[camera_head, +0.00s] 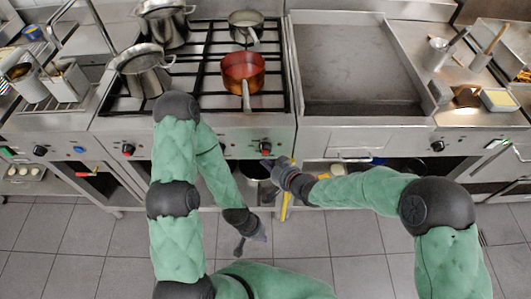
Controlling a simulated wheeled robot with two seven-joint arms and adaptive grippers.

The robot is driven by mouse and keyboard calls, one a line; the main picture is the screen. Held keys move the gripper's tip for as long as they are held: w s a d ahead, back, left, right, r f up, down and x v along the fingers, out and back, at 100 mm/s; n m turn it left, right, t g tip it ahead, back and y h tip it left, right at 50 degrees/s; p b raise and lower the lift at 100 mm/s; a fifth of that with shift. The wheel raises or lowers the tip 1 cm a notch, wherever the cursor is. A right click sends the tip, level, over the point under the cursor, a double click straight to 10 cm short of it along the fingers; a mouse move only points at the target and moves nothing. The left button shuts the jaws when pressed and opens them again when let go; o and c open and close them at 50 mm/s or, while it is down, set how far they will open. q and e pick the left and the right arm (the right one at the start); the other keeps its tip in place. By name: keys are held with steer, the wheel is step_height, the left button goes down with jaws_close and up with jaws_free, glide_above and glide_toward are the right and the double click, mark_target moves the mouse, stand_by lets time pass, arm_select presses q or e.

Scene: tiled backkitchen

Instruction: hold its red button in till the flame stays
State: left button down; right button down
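The gas range (226,133) has a steel front panel with dark knobs. Small red parts show at the knob (265,148) right of centre and the knob (128,150) on the left. I cannot tell which red part is the button. My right gripper (267,164) is just below the right-hand knob, its tip close to it; contact is unclear. My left gripper (241,249) hangs low over the floor, apart from the range. Both grippers are too small to read clearly. I see no flame under the pans.
A copper pan (243,73) with red contents, a small steel pan (246,27) and steel pots (142,71) stand on the grates. A yellow bar (284,205) hangs below my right gripper. A flat griddle (345,65) is to the right. Tiled floor (341,245) lies in front.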

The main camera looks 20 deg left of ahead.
steer(key=s, duration=0.2)
steer(key=s+d, duration=0.1)
steer(key=s, duration=0.1)
steer(key=shift+s+d+p, duration=0.1)
steer(key=shift+p, duration=0.3)
steer(key=s+d+f+m+g+h, duration=0.2)
steer(key=d+f+m+h, duration=0.15)
steer(key=d+f, duration=0.8)
steer(key=s+d+f+m+g+h, duration=0.2)
steer(key=s+d+f+g, duration=0.2)
steer(key=s+d+f, duration=0.3)
steer(key=s+d+p, duration=0.1)
steer(key=s+d, duration=0.2)
steer(key=s, duration=0.2)
steer(key=shift+s+g, duration=0.15)
steer(key=shift+g, duration=0.25)
steer(key=shift+h, duration=0.25)
stand_by(0.5)
